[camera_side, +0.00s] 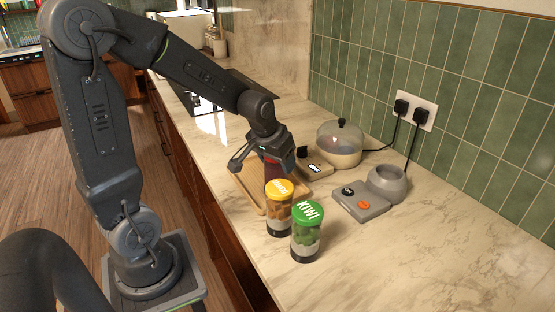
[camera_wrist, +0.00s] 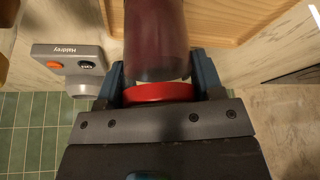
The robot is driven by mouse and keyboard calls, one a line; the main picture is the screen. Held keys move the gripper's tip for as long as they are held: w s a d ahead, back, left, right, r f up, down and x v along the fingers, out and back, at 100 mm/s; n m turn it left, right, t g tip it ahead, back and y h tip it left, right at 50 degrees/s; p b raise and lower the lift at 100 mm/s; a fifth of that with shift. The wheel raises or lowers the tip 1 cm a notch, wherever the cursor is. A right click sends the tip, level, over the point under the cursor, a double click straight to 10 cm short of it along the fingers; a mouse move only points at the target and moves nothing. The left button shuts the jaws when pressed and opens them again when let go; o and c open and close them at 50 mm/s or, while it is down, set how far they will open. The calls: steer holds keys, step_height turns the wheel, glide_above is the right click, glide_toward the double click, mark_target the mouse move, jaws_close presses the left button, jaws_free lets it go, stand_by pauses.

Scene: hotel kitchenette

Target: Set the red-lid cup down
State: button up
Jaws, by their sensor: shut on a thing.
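The red-lid cup (camera_side: 275,174) has a dark red body and is upright or nearly so in the side view. In the wrist view its body (camera_wrist: 156,40) and red lid (camera_wrist: 165,92) show between the fingers. My gripper (camera_side: 267,158) is shut on it near the lid; its fingers also show in the wrist view (camera_wrist: 160,78). The cup is over or on the wooden tray (camera_side: 246,198). Its lower end is partly hidden behind the yellow-lid cup, so I cannot tell whether it touches the tray.
A yellow-lid cup (camera_side: 279,210) and a green-lid KIWI cup (camera_side: 306,232) stand in front of the tray. A grey appliance with an orange button (camera_side: 362,206) is to the right. A clear-lidded cooker (camera_side: 339,148) is behind, near the tiled wall. The front right counter is clear.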

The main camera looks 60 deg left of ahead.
steer(key=o, duration=1.2)
steer(key=shift+f, duration=0.15)
steer(key=v, duration=1.1)
steer(key=s+d+m, duration=0.1)
steer(key=s+d, duration=0.2)
steer(key=s+d+m+t+h, duration=0.1)
steer(key=s+d+m, duration=0.1)
steer(key=s+d, duration=0.1)
steer(key=s+d+m, duration=0.1)
steer(key=s+d, duration=0.3)
steer(key=d, duration=0.1)
steer(key=shift+s+d+f+h, duration=0.1)
steer(key=shift+d+f+h, duration=0.1)
steer(key=shift+h, duration=0.2)
